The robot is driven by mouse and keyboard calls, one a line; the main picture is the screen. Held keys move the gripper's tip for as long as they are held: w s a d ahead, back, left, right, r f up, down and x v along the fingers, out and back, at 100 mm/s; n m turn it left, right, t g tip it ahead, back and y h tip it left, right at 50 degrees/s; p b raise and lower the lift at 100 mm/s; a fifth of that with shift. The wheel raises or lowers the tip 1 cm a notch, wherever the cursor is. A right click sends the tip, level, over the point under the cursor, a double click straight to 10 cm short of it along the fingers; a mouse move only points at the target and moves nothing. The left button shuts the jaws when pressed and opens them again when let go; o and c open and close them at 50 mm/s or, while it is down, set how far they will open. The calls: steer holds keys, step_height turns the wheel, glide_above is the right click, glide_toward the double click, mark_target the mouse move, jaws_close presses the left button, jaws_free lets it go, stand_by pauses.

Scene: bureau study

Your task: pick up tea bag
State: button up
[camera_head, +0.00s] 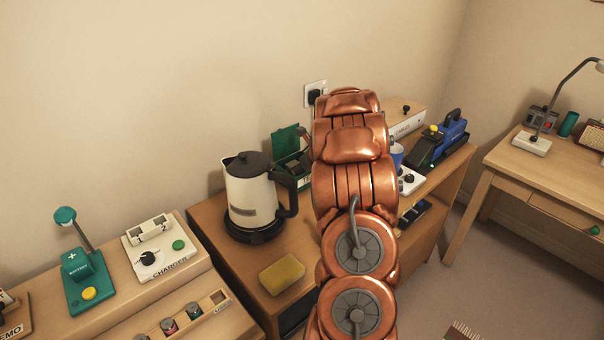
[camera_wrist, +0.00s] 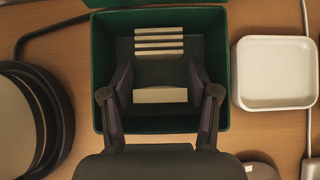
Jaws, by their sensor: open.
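A green box (camera_wrist: 101,70) stands open on the desk. In the wrist view it holds several pale tea bags (camera_wrist: 159,40) in a row near its far side. A separate pale tea bag (camera_wrist: 160,95) lies nearer, between my fingers. My gripper (camera_wrist: 160,82) is open, its two dark fingers reaching over the box to the left and right of this nearer bag, with a gap on each side. I cannot tell how deep the fingertips are. In the head view the green box (camera_head: 284,143) shows partly behind my copper-coloured arm, which hides my gripper.
A kettle (camera_head: 247,192) on a dark base stands left of the box. A white dish (camera_wrist: 275,73) sits close on the right. A yellow sponge (camera_head: 282,274) lies at the desk's front. A blue mug (camera_head: 397,155) and devices stand right of my arm.

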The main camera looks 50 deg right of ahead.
steer(key=shift+w+f, duration=0.25)
steer(key=shift+f, duration=0.1)
steer(key=shift+c, duration=0.3)
steer(key=c, duration=0.4)
